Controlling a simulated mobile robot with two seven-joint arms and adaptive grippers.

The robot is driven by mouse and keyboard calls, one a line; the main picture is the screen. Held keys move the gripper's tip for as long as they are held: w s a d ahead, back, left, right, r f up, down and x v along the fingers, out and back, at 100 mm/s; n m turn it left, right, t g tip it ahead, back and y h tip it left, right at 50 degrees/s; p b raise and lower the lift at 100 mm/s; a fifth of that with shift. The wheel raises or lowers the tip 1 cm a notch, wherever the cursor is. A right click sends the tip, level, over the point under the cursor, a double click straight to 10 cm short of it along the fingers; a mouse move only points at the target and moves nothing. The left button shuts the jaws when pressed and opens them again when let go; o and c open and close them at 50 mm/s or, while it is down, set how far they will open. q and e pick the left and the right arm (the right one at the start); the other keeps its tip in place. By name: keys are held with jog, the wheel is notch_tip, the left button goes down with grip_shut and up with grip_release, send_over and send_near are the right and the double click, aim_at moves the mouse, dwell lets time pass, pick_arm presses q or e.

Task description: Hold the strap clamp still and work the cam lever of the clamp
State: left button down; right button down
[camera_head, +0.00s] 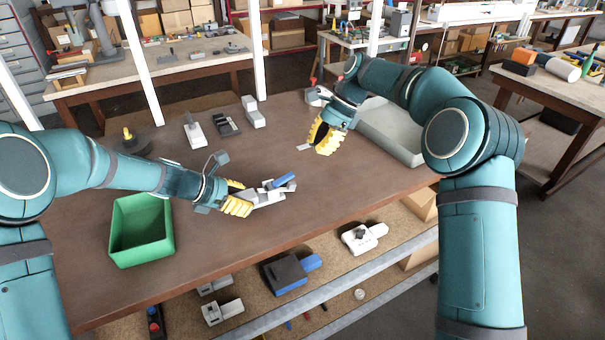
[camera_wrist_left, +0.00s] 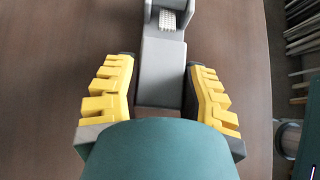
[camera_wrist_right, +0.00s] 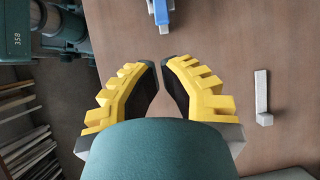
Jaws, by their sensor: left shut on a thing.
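The strap clamp (camera_head: 267,195) is a grey body with a blue cam lever (camera_head: 283,180) sticking up at its right end. It stands on the brown table. My left gripper (camera_head: 244,203) is shut on the clamp's left end. In the left wrist view its grey body (camera_wrist_left: 162,70) runs between the yellow fingers. My right gripper (camera_head: 318,148) is empty above the table, behind and to the right of the clamp. In the right wrist view its fingertips (camera_wrist_right: 160,62) are almost together, and the blue lever (camera_wrist_right: 162,5) shows beyond them at the top edge.
A green bin (camera_head: 141,231) stands at the left front of the table. Grey and white pieces (camera_head: 226,123) stand towards the back. A grey tray (camera_head: 390,130) lies at the right. A shelf below (camera_head: 330,262) holds several parts. The table in front of the clamp is clear.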

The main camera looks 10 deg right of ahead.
aim_at(296, 185)
jog(key=x, duration=1)
jog(key=shift+r, duration=0.1)
jog(key=r+h, duration=0.1)
jog(key=h, duration=0.1)
jog(key=a+r+t+h, duration=0.1)
jog(key=r+h, duration=0.1)
jog(key=shift+s+a, duration=0.15)
jog(key=shift+s, duration=0.05)
jog(key=h, duration=0.1)
jog(key=a+r+t+h, duration=0.1)
jog(key=h, duration=0.1)
jog(key=a+r+h, duration=0.1)
jog(key=shift+s+r, duration=0.15)
jog(key=shift+s, duration=0.1)
jog(key=shift+s+a+r, duration=0.15)
jog(key=shift+a+r, duration=0.25)
jog(key=shift+a, duration=0.15)
jog(key=shift+r, duration=0.8)
jog(key=shift+r, duration=0.1)
